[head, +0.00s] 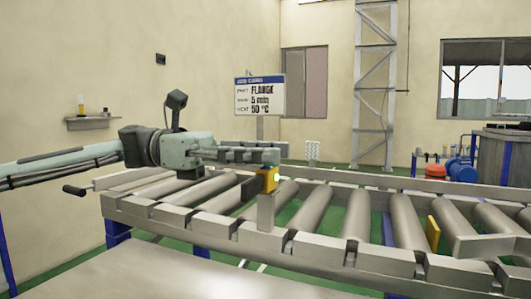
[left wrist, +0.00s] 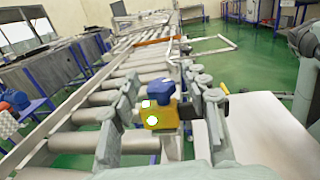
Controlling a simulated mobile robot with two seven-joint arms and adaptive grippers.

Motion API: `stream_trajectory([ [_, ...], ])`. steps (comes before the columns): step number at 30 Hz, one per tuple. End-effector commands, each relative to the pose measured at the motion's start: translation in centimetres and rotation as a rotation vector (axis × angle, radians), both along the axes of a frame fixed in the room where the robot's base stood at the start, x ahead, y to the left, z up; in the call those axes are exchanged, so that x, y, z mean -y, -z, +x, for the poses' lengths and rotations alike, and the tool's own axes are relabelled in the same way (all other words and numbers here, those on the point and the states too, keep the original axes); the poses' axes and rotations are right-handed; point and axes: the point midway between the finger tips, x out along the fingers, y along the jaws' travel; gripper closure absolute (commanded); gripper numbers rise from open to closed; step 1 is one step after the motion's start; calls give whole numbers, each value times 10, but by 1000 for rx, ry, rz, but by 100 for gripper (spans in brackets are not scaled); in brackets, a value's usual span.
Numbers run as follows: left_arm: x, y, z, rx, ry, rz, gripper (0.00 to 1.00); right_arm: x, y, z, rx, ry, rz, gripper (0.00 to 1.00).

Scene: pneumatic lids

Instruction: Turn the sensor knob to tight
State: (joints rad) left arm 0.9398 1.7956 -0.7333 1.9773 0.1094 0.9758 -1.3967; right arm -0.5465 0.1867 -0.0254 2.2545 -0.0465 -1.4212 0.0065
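The sensor is a yellow box (head: 267,183) with a lit greenish spot, on a metal post (head: 265,212) at the conveyor's near rail. In the left wrist view the yellow box (left wrist: 160,117) has a blue knob (left wrist: 167,91) on top and a black part (left wrist: 189,111) to its right. My left gripper (head: 268,156) is just over the sensor, hiding the knob in the head view. In the left wrist view my left gripper (left wrist: 165,97) is open, one finger on each side of the knob, with visible gaps. The knob's setting cannot be read. My right gripper is not in view.
The roller conveyor (head: 310,208) runs across the head view. A sign (head: 260,95) reading FLANGE, 5 min, 50 °C stands behind the gripper. A yellow piece (head: 433,234) and a metal bracket (head: 485,245) are to the right. A bare grey surface (head: 200,278) lies in front.

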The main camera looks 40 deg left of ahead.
Motion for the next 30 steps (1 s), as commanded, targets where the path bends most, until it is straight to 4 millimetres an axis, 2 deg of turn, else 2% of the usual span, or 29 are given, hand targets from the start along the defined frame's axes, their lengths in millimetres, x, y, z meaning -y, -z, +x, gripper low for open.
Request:
stream_trajectory([
  [8, -5, 0, -1, 0, -1, 1, 55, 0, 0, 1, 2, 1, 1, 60],
  [11, -18, 0, -5, 1, -5, 3, 55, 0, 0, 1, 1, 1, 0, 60],
  [21, -84, -1, -30, 1, -5, 0, 55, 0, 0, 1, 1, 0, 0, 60],
  [25, -101, 0, -36, 1, -3, -1, 55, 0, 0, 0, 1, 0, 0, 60],
  [30, -112, 0, -41, 0, 0, 0, 55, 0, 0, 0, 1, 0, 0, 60],
])
